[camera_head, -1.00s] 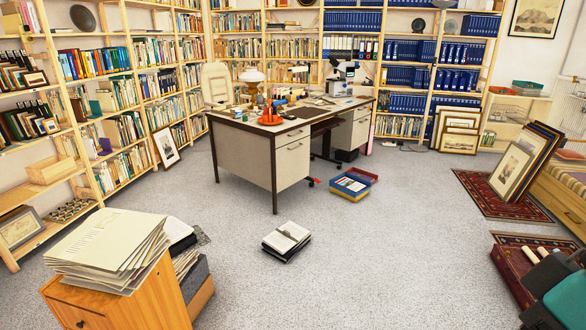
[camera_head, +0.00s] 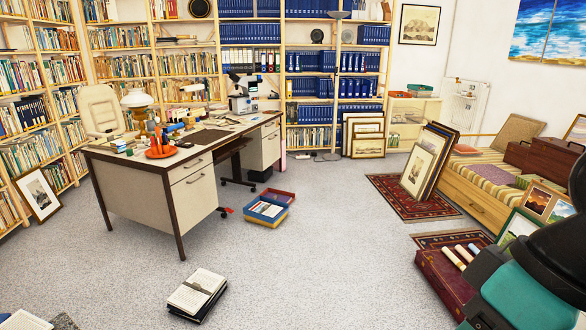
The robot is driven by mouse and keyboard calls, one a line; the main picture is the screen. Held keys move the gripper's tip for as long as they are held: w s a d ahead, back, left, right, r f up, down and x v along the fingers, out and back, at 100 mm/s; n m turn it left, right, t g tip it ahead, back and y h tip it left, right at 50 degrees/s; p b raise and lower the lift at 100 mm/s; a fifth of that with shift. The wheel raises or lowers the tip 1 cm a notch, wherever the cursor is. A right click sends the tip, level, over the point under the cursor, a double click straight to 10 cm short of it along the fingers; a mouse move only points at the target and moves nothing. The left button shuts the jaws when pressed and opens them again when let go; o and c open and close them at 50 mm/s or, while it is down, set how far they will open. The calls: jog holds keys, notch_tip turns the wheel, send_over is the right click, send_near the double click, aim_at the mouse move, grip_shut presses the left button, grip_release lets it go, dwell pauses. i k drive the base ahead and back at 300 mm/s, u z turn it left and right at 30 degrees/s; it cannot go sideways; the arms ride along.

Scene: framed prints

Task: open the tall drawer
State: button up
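A second pedestal (camera_head: 264,148) stands at the desk's far end. A dark and teal part of my arm fills the lower right corner. My gripper's fingers are not in view.
A stack of books (camera_head: 198,293) lies on the open grey floor before the desk. A blue and yellow box (camera_head: 265,210) sits right of the pedestal. A dark red case (camera_head: 446,282), rugs (camera_head: 402,198) and framed prints (camera_head: 428,160) occupy the right side.

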aim_at(194, 197)
jog(key=z, duration=0.15)
jog(key=i, duration=2.1)
jog(key=u, duration=0.25)
jog(key=i, duration=2)
jog(key=u, duration=1.45)
jog(key=i, duration=1.35)
jog(key=u, duration=0.65)
